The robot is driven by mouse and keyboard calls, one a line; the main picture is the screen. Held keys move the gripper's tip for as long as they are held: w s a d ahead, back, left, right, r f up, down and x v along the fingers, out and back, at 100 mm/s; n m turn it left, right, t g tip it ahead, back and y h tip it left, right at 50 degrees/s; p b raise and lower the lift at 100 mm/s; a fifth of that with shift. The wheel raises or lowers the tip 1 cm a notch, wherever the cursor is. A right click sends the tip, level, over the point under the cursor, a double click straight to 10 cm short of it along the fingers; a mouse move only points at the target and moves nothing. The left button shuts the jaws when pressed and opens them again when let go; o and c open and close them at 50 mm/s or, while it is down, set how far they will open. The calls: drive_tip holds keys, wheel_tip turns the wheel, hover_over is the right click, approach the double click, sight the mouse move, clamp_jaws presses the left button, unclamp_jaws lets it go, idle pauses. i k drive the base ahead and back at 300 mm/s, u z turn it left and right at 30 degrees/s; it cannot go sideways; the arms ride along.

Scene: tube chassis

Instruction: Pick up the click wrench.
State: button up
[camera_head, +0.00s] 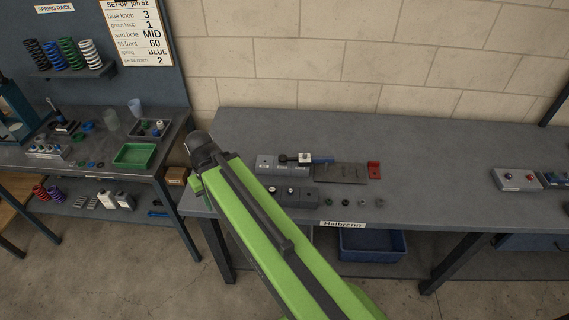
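A tool with a dark round end and a blue bar (323,160), which looks like the click wrench, lies across the back of a grey block on the right-hand bench (440,150). A small white piece with a dark spot (305,158) sits at its middle. It is too small to make out details. My green arm reaches from the bottom of the picture up and left to a dark joint, left of the tool and apart from it in the picture. My gripper does not show, so its fingers cannot be seen.
A flat grey plate (341,174) and a red bracket (374,170) lie right of the tool. A front block with knobs (299,197) is partly behind my arm, beside several small rings. A blue bin (372,246) is below. The left bench holds a green tray (135,155).

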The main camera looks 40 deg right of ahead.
sight(283, 159)
drive_tip(key=u, duration=0.1)
drive_tip(key=i, duration=0.4)
drive_tip(key=u, duration=0.9)
drive_tip(key=k, duration=0.8)
drive_tip(key=z, duration=0.1)
drive_tip(key=i, duration=0.75)
drive_tip(key=u, duration=0.05)
